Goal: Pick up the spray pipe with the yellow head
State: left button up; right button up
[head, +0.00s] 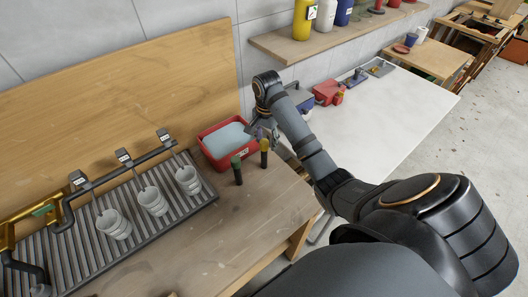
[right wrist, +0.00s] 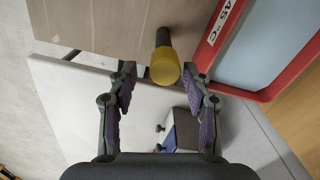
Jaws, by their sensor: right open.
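The spray pipe with the yellow head (head: 264,146) stands upright near the wooden counter's right edge. In the right wrist view its yellow head (right wrist: 165,68) lies between the tips of my open right gripper (right wrist: 162,82), with a dark stem beyond it. I see no finger touching it. In the head view my right gripper (head: 258,131) is just above and behind the pipe, partly hidden by my own arm. A similar pipe with a dark green head (head: 236,162) stands to its left. My left gripper is out of view.
A red tub (head: 208,150) with a pale blue content sits close behind the pipes; its rim (right wrist: 214,38) is beside the yellow head in the wrist view. A slatted drain rack (head: 82,240) with several ribbed cups fills the left. The counter front (head: 240,225) is clear.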

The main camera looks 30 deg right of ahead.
aim_at(264, 153)
jog(key=shift+w+f+b, duration=0.2)
jog(key=shift+f+b, duration=0.3)
jog(key=shift+f, duration=0.75)
jog(key=shift+w+f, duration=0.1)
jog(key=shift+f, duration=0.2)
jog(key=f+b, duration=0.2)
jog(key=b, duration=0.1)
jog(key=shift+s+a+f, duration=0.2)
jog(key=shift+a+f, duration=0.2)
jog(key=shift+w+f, duration=0.15)
jog(key=shift+f, duration=0.65)
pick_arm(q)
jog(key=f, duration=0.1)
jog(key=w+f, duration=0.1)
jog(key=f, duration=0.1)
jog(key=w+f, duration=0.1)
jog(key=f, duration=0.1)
pick_arm(e)
jog(key=shift+c, duration=0.8)
grip_shut()
